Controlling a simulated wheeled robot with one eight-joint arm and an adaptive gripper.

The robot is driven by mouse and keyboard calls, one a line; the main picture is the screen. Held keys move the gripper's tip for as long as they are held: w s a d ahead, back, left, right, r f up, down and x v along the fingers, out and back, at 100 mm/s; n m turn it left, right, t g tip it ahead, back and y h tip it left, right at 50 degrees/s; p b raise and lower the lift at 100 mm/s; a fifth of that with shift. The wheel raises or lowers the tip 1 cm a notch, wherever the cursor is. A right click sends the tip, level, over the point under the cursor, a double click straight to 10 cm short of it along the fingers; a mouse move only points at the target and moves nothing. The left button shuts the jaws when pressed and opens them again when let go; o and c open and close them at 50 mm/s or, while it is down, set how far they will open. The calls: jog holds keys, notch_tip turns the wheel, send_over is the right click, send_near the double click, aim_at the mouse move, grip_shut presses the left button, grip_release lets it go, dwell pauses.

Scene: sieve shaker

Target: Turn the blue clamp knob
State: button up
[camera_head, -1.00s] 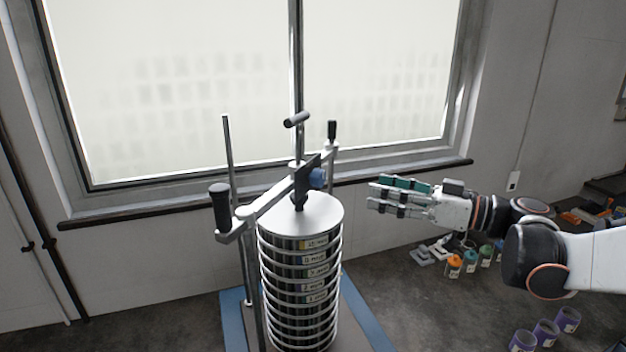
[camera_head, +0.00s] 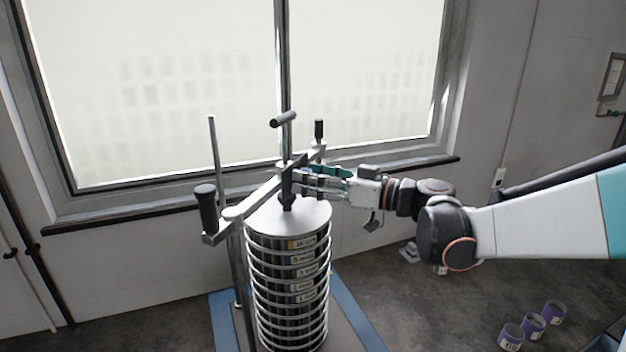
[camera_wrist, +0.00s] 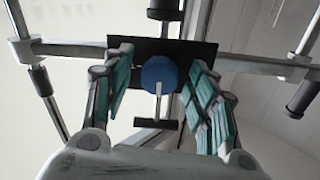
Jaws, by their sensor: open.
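The blue clamp knob (camera_wrist: 159,74) shows in the wrist view as a round blue disc on a dark plate (camera_wrist: 190,50) of the clamp bar. My gripper (camera_wrist: 162,82) is open, with one green-padded finger on each side of the knob. No contact with the knob is visible. In the head view my gripper (camera_head: 312,182) reaches from the right to the middle of the clamp bar (camera_head: 262,192), above the sieve stack (camera_head: 290,275). The knob is hidden behind my fingers there.
A T-handled screw (camera_head: 284,120) rises above the bar. Black handles stand at the bar's left end (camera_head: 206,208) and right end (camera_head: 319,130). A thin rod (camera_head: 215,150) stands at left. Purple-and-white cups (camera_head: 533,325) are on the floor at right. The window is close behind.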

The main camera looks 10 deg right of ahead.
jog(key=c, duration=1.1)
jog(key=shift+m, duration=0.4)
jog(key=m, duration=0.3)
jog(key=shift+m, duration=0.4)
jog(key=m, duration=0.4)
jog(key=shift+g+b, duration=0.3)
jog(key=m, duration=0.4)
jog(key=shift+m, duration=2.6)
